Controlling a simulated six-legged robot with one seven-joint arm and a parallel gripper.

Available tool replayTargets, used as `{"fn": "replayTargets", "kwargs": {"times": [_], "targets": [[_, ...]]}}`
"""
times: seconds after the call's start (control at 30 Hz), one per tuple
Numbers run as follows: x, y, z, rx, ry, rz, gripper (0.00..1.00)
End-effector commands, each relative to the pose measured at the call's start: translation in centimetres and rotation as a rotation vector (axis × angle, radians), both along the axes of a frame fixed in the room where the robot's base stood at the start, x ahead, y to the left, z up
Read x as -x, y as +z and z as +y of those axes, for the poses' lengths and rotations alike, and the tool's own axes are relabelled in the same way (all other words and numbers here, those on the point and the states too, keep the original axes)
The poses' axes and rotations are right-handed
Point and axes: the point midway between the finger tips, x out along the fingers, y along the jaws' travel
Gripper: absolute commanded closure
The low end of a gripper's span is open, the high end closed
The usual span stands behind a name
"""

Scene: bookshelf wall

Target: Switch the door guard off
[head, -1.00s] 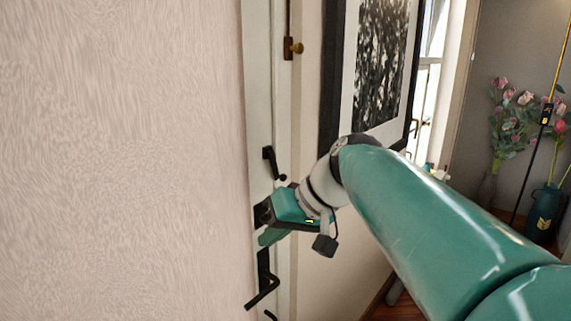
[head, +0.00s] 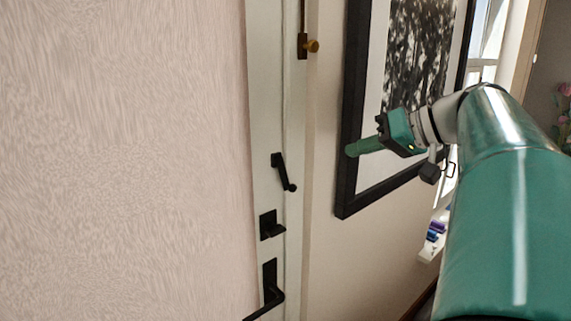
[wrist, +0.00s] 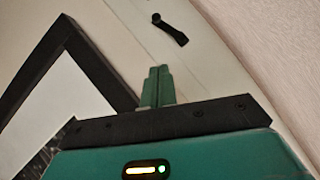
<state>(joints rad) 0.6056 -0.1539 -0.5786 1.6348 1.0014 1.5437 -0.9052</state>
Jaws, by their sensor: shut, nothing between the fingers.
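The door guard, a small black lever (head: 284,173), is on the white door's edge strip in the head view, hanging down and slanting slightly right. A black lever that looks like the same one (wrist: 170,28) shows at the top of the wrist view. My gripper (head: 351,150) is to the right of the guard, in front of the framed picture, with its green fingers pointing left. Its fingertips (wrist: 156,74) are together and empty, apart from the lever.
Below the guard are a black thumb-turn (head: 271,225) and a black door handle (head: 269,288). A brass bolt (head: 308,46) is above. A black-framed picture (head: 346,190) hangs behind my gripper. A window sill with small items (head: 434,238) is at right.

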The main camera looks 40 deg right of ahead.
Motion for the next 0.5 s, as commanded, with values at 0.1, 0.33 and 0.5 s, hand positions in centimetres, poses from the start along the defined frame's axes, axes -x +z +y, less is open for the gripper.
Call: {"fn": "replayTargets", "kwargs": {"times": [0.1,0.33,0.5], "targets": [[-1.2,-0.7,0.7,-0.002,0.002,0.000,1.00],[-4.9,-2.8,2.1,-0.001,0.002,0.003,1.00],[-7.8,-4.3,3.1,-0.002,0.002,0.002,1.00]]}}
